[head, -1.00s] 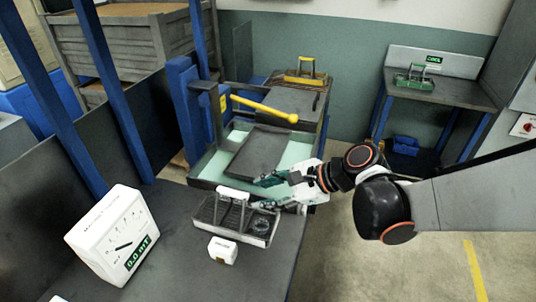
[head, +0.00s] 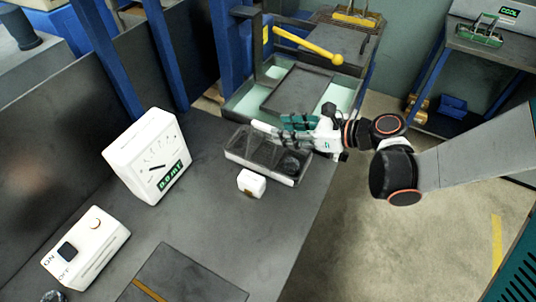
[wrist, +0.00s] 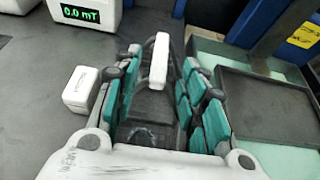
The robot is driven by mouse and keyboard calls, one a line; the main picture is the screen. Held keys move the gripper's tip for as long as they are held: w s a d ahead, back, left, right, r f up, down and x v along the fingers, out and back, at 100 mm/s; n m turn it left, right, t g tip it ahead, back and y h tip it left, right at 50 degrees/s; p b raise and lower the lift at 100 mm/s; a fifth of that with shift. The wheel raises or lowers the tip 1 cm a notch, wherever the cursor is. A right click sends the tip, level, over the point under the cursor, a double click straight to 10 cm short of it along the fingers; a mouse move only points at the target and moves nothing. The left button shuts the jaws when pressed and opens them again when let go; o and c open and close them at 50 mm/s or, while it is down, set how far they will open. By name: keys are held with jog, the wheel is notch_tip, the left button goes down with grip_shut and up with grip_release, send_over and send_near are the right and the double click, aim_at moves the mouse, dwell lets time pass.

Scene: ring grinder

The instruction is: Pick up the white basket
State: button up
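The basket (head: 236,157) is a dark grey, shallow wire-like tray with a white-topped handle. It stands on the grey workbench, with a dark round part inside its right end. In the wrist view the basket's white handle grip (wrist: 159,62) stands upright between my two fingers, with gaps on both sides. My gripper (head: 282,130) is open, its teal-padded fingers reaching over the basket from the right in the head view. The fingers hide part of the handle and basket there.
A small white block (head: 251,183) stands close in front of the basket. A white gauge (head: 147,157) and an ON/OFF switch box (head: 86,248) are to the left. Behind is a machine with a dark plate (head: 298,91) and yellow lever (head: 308,46). The bench edge lies right.

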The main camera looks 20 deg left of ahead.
aim_at(267, 126)
jog(key=shift+b+x, duration=0.75)
jog(key=shift+x, duration=2.6)
grip_shut()
